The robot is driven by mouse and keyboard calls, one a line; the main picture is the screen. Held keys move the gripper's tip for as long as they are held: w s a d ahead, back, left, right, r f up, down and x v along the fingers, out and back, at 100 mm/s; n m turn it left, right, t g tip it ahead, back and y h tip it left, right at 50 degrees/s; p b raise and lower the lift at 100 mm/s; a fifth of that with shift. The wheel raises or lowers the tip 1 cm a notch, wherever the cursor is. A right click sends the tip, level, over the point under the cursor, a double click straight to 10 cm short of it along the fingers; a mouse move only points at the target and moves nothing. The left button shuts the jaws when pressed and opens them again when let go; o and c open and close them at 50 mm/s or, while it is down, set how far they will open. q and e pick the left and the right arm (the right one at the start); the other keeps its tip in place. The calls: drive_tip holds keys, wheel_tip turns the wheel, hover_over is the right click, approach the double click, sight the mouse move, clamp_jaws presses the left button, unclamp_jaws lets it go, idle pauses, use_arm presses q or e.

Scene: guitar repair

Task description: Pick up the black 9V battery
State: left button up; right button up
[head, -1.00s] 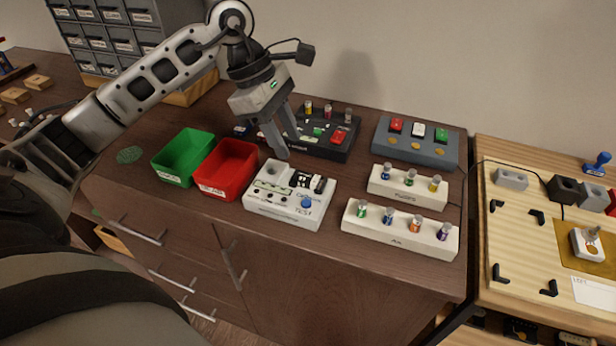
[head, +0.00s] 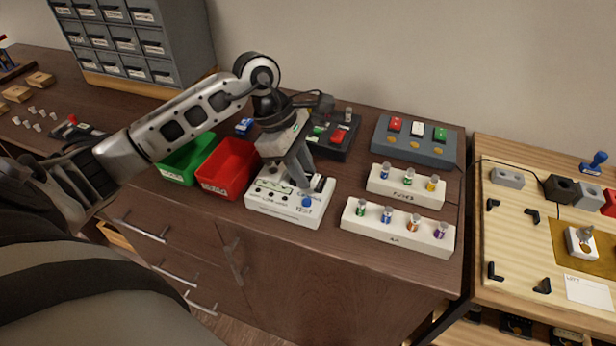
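My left gripper (head: 305,180) reaches down over the white tester box (head: 285,212), with its fingertips at the box's right rear part. A small black block (head: 320,183), which looks like the black 9V battery, sits on top of the tester beside a white part. The fingers partly hide it. I cannot tell whether the fingers touch it or how far apart they are. The tester also has a blue button (head: 307,201). My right gripper is not in view.
A red bin (head: 224,190) and a green bin (head: 174,177) stand left of the tester. Two white racks (head: 397,235) with small coloured knobs stand to the right. A dark box (head: 336,152) and a grey button box (head: 414,155) stand behind.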

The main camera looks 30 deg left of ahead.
sight(313, 177)
use_arm(q)
drive_tip(key=shift+c, duration=0.9)
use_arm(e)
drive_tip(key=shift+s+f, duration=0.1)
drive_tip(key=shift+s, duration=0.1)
use_arm(q)
drive_tip(key=shift+r, duration=0.15)
